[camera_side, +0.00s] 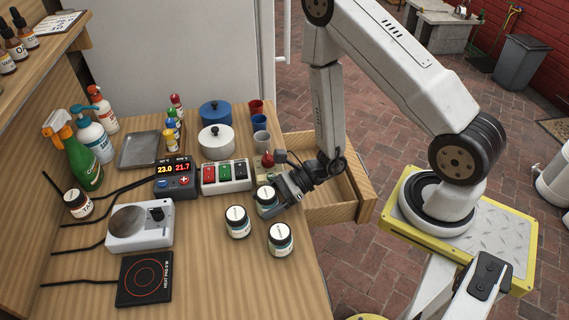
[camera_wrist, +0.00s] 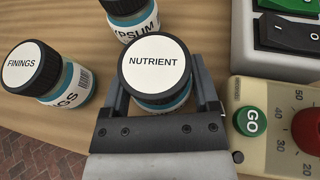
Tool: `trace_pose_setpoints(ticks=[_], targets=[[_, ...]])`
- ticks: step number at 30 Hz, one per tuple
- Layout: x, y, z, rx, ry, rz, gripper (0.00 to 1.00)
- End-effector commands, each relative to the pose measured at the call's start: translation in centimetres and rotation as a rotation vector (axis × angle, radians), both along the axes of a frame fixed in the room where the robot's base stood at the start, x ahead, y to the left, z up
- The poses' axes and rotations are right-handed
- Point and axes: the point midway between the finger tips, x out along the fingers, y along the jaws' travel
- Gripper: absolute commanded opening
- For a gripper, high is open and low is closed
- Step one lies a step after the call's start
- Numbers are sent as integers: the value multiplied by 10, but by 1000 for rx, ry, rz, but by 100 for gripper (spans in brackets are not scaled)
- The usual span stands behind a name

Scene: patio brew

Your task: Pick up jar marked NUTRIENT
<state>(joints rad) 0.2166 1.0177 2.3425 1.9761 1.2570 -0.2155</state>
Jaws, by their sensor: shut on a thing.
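The NUTRIENT jar (camera_wrist: 153,62) has a black lid with a white label and a blue body. In the wrist view it stands between the two fingers of my gripper (camera_wrist: 165,98), which is shut on it. In the side view the same jar (camera_side: 266,195) is partly hidden by my gripper (camera_side: 279,198), at the table's right part. I cannot tell whether the jar touches the table. The FININGS jar (camera_wrist: 35,72) is to its left in the wrist view, and the GYPSUM jar (camera_wrist: 125,8) is just beyond it.
A switch box (camera_side: 225,177) with red, green and black switches is close behind my gripper. A control box with a green GO button (camera_wrist: 250,121) and red knob is at the right in the wrist view. An open drawer (camera_side: 329,207) juts from the table.

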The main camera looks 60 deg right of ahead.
Motion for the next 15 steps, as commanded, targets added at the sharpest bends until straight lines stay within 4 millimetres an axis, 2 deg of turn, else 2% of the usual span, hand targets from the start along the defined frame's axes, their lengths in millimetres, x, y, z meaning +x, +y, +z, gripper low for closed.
trace_pose_setpoints(ticks=[8, 15], targets=[[0, 0, 5, 0, -1, 0, 1], [1, 0, 20, 0, -2, 0, 1]])
